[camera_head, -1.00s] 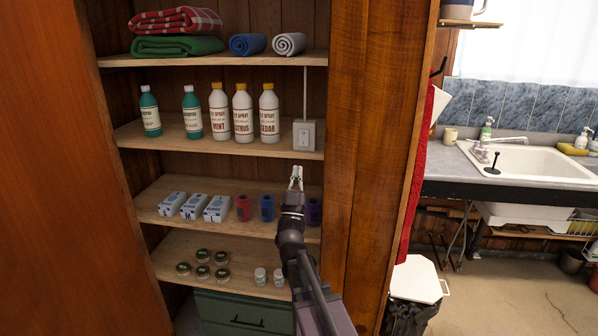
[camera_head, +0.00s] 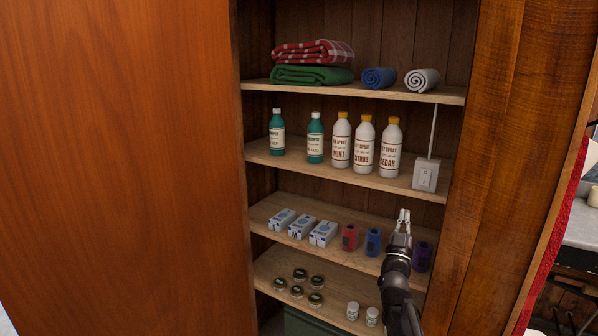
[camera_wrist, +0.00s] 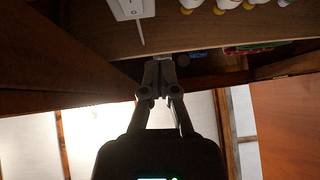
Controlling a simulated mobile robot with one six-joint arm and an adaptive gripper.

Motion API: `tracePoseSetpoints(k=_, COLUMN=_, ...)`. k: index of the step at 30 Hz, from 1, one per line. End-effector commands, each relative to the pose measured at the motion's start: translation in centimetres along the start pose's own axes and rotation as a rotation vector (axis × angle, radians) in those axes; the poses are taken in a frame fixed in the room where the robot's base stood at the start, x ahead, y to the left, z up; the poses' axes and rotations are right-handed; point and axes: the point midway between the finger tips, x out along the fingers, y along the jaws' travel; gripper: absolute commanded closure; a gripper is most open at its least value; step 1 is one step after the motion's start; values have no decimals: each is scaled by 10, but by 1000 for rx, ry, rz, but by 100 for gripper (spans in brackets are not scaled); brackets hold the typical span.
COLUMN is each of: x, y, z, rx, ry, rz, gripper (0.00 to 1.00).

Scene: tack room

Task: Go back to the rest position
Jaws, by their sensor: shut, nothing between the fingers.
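My gripper (camera_head: 403,216) is shut and empty in the head view. It points up in front of the cabinet, near the shelf with the boxes and rolls, and partly covers the purple roll (camera_head: 421,256). In the wrist view my gripper (camera_wrist: 159,60) has its fingers together with nothing between them. The wrist view looks tilted, with a shelf edge and a white switch box (camera_wrist: 131,8) beyond the fingers.
An open cabinet holds folded blankets (camera_head: 312,75), spray bottles (camera_head: 364,145), small boxes (camera_head: 302,227), a red roll (camera_head: 350,237), a blue roll (camera_head: 373,241) and jars (camera_head: 298,275). A wooden door panel (camera_head: 120,160) fills the left. A wooden post (camera_head: 510,150) stands right.

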Motion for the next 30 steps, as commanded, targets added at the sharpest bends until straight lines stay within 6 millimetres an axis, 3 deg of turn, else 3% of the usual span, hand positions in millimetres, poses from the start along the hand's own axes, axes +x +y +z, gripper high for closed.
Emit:
tracePoseSetpoints(k=8, x=-22, y=-43, z=40, rx=42, ry=-287, rz=-190, gripper=100)
tracePoseSetpoints(k=14, x=-51, y=-68, z=69, rx=62, ry=-514, rz=-310, gripper=100)
tracePoseSetpoints(k=21, x=-99, y=-91, z=98, rx=71, ry=-796, rz=-431, gripper=100)
tracePoseSetpoints(k=30, x=-173, y=-102, z=120, rx=54, ry=-1163, rz=-539, gripper=100)
